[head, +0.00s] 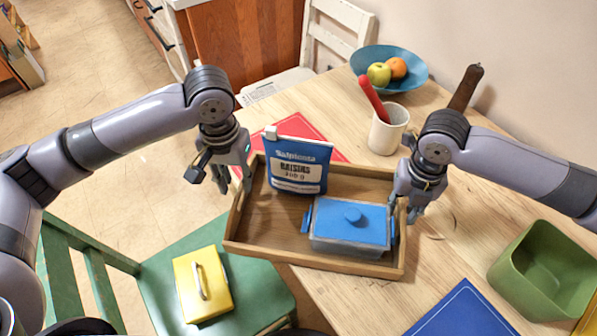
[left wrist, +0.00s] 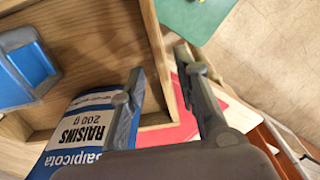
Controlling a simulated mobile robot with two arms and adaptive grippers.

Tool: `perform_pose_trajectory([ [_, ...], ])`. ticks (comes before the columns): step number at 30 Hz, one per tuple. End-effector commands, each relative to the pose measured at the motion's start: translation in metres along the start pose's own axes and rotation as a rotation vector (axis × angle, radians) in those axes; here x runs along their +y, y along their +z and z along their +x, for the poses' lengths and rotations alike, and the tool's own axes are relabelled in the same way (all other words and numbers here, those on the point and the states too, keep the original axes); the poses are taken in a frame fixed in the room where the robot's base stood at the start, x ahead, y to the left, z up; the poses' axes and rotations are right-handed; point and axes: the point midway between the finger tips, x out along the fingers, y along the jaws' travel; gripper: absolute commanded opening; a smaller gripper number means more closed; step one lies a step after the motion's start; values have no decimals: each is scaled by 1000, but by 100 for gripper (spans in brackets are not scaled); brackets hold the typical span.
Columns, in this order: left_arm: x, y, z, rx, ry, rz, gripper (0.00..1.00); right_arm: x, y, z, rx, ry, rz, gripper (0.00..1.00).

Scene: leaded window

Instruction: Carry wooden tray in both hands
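The wooden tray (head: 262,248) lies on the table with its front left part over the table's edge. In it stand a blue raisins pouch (head: 298,166) and a clear box with a blue lid (head: 350,222). My left gripper (head: 232,182) is open at the tray's left wall. In the left wrist view its fingers (left wrist: 160,80) are apart, one on each side of the wall, with the pouch close to the inner finger. My right gripper (head: 403,210) is at the tray's right wall, close to the box; its finger gap is unclear.
A cup (head: 388,130) with a red-handled tool, a blue fruit bowl (head: 412,76) and a red mat (head: 318,132) are behind the tray. A green bin (head: 540,270) and blue mat (head: 462,312) are at right. A yellow box (head: 202,284) sits on the green chair (head: 160,275) in front.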

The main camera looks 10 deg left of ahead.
Motion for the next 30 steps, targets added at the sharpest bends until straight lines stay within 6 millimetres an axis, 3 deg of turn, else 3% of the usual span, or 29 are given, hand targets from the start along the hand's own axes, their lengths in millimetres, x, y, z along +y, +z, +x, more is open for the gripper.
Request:
perform_pose_trajectory([
  [6,0,0,-45,3,1,1,29,0,0,0,0,0,0,28],
  [12,1,0,-65,0,1,2,29,0,0,0,0,0,0,28],
  [16,1,0,-68,-2,1,2,29,0,1,-10,-3,2,0,28],
  [30,0,0,-67,-2,0,2,29,0,1,-100,-4,1,0,28],
])
